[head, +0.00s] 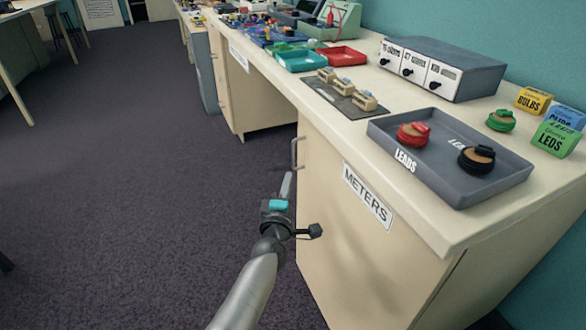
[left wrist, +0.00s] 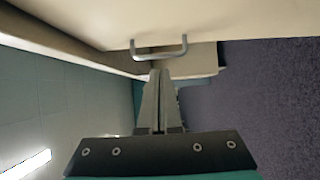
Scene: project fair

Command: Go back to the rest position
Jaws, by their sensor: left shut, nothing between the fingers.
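My left gripper (head: 287,178) is shut and empty, in front of the cabinet door labelled METERS (head: 345,230). Its fingers point toward the door's metal handle (head: 295,152). In the left wrist view the closed fingertips (left wrist: 158,75) lie just short of the handle (left wrist: 158,55), with nothing between them. The fingers do not appear to grip the handle; I cannot tell the exact gap. The door looks shut. My right gripper is in neither view.
The counter (head: 400,110) carries a grey tray (head: 475,188) labelled LEADS with red and black lead coils, a grey power unit (head: 440,70), component boxes (head: 556,138), a red tray (head: 340,56) and a teal tray (head: 299,60). Open dark carpet (head: 130,200) lies to the left.

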